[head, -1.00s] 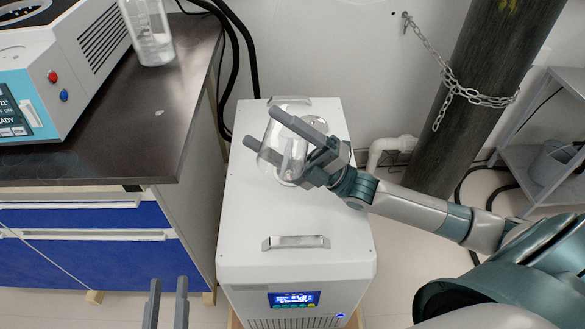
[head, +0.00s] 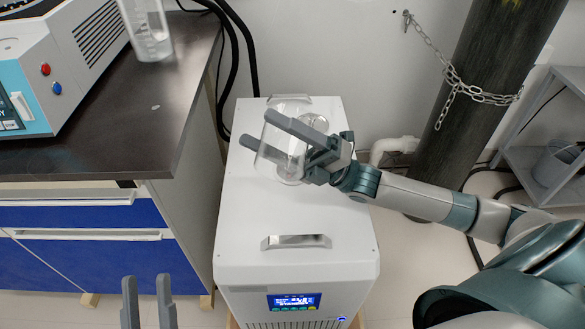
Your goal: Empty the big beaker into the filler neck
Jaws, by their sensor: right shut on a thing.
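The big beaker (head: 284,150) is clear glass and sits between the fingers of my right gripper (head: 275,137), which is shut on it above the white chiller box. The beaker looks tilted, and the fingers cover part of its side. I cannot make out any liquid level in it. A round fitting that looks like the filler neck (head: 319,122) is on the box top just behind and right of the beaker, partly hidden by beaker and gripper. My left gripper (head: 147,290) is at the bottom left, empty, with its two fingers apart.
The white box (head: 240,215) has a handle (head: 296,241) at its front top and a lit display. A dark bench (head: 120,140) on the left carries an instrument (head: 75,60) and another glass beaker (head: 150,40). A chained cylinder (head: 480,90) stands at the right.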

